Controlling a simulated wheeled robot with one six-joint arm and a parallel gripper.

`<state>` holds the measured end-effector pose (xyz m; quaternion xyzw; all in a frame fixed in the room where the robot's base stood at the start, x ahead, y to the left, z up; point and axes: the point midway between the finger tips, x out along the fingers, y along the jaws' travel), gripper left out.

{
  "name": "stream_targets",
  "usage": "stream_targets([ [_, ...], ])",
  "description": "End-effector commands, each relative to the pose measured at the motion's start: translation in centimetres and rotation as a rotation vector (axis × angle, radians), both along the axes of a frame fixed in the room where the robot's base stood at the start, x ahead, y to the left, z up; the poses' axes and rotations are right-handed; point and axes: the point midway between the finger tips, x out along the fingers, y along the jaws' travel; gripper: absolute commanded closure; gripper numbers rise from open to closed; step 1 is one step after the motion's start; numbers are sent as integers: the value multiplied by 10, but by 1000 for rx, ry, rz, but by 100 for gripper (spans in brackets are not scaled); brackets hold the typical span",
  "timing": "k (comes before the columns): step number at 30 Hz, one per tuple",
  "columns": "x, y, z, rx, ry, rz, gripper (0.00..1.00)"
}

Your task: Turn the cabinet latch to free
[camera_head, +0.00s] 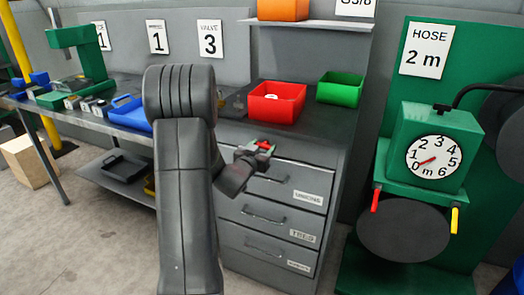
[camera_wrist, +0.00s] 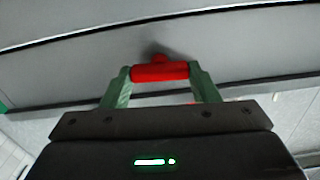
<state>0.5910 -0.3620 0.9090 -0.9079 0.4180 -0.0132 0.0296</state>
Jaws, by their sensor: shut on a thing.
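The cabinet latch is a red bar (camera_wrist: 160,73) with a small round red hub behind it, on the grey face of the cabinet (camera_head: 281,183). In the wrist view the bar lies across the picture, level, between the two green fingers of my gripper (camera_wrist: 161,79). The fingers touch its ends and are shut on it. In the head view my gripper (camera_head: 261,147) is at the upper part of the cabinet front, with a bit of red between its fingers. The fingers hide part of the latch there, and I cannot read any latch marking.
The cabinet has several handled drawers below. On its top stand a red bin (camera_head: 277,113) and a green bin (camera_head: 340,84). A green hose reel with a dial (camera_head: 433,157) is at right. A workbench (camera_head: 75,117) with a blue tray (camera_head: 131,121) is at left.

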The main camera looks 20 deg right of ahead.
Motion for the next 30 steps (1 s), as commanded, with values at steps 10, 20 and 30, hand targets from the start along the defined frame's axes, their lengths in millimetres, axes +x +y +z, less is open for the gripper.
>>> stream_targets([
  [10, -1, -1, -7, 169, -203, -1, 68],
  [20, -2, -2, -6, 372, -442, -1, 68],
  [30, -2, -2, -6, 584, -687, 0, 68],
])
